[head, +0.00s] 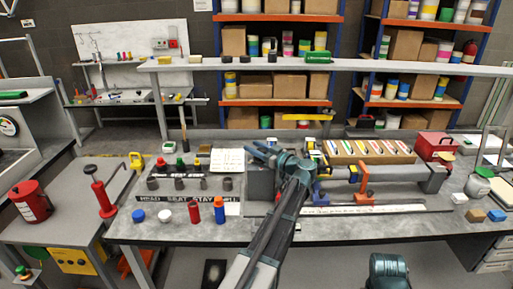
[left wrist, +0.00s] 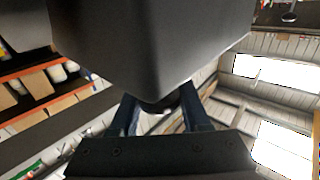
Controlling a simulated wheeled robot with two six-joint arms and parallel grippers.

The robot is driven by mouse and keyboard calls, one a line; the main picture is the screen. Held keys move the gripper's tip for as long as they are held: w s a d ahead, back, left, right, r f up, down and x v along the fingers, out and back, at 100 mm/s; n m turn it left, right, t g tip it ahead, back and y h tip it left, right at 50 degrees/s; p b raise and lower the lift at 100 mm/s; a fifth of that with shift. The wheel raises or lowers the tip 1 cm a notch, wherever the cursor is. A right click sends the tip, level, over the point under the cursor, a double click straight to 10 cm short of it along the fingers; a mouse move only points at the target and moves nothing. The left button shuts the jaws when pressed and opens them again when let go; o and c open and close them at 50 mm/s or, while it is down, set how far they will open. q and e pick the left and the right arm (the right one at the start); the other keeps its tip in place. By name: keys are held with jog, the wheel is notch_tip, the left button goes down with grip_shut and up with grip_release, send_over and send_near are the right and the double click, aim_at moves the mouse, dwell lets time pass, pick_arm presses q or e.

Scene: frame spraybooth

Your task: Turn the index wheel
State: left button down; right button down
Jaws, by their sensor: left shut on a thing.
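A grey fixture block (head: 261,184) stands on the middle of the workbench, with a long grey tube and orange and blue clamps to its right. My left gripper (head: 268,154) is at the top of this block. In the left wrist view, the grey block fills the upper middle, and the two fingers of my left gripper (left wrist: 162,112) reach up to its lower end. They are shut on a small dark part there, which I take to be the index wheel (left wrist: 170,100). It is mostly hidden, and its marks cannot be read.
A labelled rack with several dark cups (head: 180,199) stands left of the block. A red bottle (head: 195,213) and a blue bottle (head: 219,211) stand at the front edge. A box of coloured packets (head: 368,150) and a red case (head: 433,146) are at right. A shelf (head: 350,65) runs above.

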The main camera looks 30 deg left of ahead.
pick_arm(q)
jog(key=shift+s+n+g, duration=0.25)
jog(key=shift+n+g, duration=0.7)
jog(key=shift+g, duration=0.55)
jog(key=shift+s+n+g, duration=0.2)
jog(key=shift+n+g, duration=0.75)
jog(key=shift+g, duration=0.55)
jog(key=shift+c, duration=1.9)
grip_release()
jog(key=w+d, duration=0.2)
jog(key=d, duration=1.1)
jog(key=shift+d, duration=0.3)
